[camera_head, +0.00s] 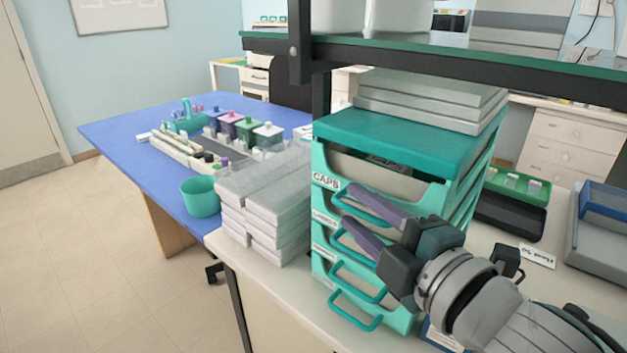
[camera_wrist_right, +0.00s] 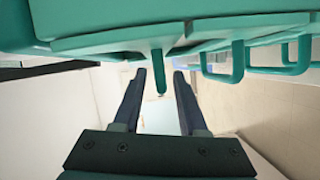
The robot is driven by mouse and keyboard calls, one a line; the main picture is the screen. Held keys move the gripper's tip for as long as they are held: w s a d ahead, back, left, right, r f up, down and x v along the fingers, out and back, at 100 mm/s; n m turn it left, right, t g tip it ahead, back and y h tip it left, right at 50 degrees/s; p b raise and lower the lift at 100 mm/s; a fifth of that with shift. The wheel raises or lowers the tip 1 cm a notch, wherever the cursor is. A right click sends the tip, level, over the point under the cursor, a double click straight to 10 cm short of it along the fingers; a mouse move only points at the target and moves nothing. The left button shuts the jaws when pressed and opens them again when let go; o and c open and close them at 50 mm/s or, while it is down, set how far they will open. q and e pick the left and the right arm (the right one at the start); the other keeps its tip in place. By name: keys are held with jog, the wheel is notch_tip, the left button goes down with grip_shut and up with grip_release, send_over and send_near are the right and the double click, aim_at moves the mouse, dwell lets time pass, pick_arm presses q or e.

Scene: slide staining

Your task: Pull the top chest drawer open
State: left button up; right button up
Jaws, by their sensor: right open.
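The teal chest (camera_head: 405,140) stands on the light bench with several stacked drawers. The top drawer (camera_head: 326,181) bears a printed label and looks shut, its front about in line with those below. Its teal loop handle (camera_head: 345,205) sticks out from the front. My right gripper (camera_head: 349,204) comes in from the lower right with its purple fingers open. In the right wrist view the handle (camera_wrist_right: 158,72) reaches down into the gap between the two open fingers (camera_wrist_right: 159,78), with space on both sides. My left gripper is out of view.
White boxes (camera_head: 260,195) are stacked close to the left of the chest. Lower drawer handles (camera_head: 355,310) stick out below. Grey trays (camera_head: 430,100) lie on top of the chest, under a dark shelf (camera_head: 450,58). A blue table (camera_head: 125,130) with a teal cup (camera_head: 200,197) stands left.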

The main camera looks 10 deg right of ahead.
grip_shut()
dwell(0.3)
dwell(1.1)
